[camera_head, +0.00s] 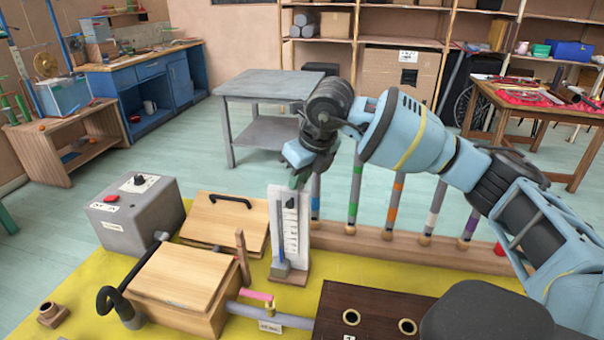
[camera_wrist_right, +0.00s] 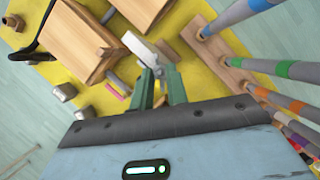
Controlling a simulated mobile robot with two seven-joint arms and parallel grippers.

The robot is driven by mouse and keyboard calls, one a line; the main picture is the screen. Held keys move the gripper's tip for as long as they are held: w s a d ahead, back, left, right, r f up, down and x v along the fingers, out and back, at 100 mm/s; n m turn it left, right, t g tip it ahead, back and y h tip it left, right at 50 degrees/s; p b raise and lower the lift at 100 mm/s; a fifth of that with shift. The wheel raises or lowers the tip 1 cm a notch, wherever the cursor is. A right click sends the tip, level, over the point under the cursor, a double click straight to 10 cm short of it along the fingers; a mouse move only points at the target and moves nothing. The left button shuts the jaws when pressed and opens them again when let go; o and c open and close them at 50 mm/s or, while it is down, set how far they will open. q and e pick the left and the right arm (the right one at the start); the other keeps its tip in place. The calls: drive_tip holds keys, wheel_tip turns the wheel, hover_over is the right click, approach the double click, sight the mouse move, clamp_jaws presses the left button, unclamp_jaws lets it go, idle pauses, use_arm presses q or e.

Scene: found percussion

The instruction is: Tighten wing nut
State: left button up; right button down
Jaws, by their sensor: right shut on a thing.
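A white upright stand (camera_head: 285,232) with a marked scale and a dark piece on its face stands on the yellow-topped table, and its pale top shows in the right wrist view (camera_wrist_right: 141,47). My right gripper (camera_head: 298,180) reaches down to the stand's top right edge. Its green fingers (camera_wrist_right: 163,72) are close together at the stand in the right wrist view, shut on a small part there. That part seems to be the wing nut, but the fingers mostly hide it and its shape is unclear. My left gripper is not in view.
Wooden boxes (camera_head: 186,284) and a grey control box (camera_head: 136,213) stand left of the white stand. A row of colour-banded tubes (camera_head: 355,198) rises from a wooden rail behind and right. A dark board with holes (camera_head: 365,315) lies in front.

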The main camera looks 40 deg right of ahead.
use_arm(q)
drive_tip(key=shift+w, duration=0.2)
use_arm(e)
drive_tip(key=shift+a+r+m+p, duration=0.1)
drive_tip(key=shift+r+m+p, duration=0.1)
drive_tip(key=shift+m+p, duration=0.2)
drive_tip(key=shift+m+h+p, duration=0.35)
drive_tip(key=shift+m+h, duration=0.05)
drive_tip(key=shift+m, duration=0.5)
drive_tip(key=shift+m+h, duration=0.3)
drive_tip(key=shift+m, duration=0.2)
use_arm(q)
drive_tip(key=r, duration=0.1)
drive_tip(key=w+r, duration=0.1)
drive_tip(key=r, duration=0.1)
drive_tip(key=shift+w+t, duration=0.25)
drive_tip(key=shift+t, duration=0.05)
use_arm(e)
drive_tip(key=shift+f, duration=0.15)
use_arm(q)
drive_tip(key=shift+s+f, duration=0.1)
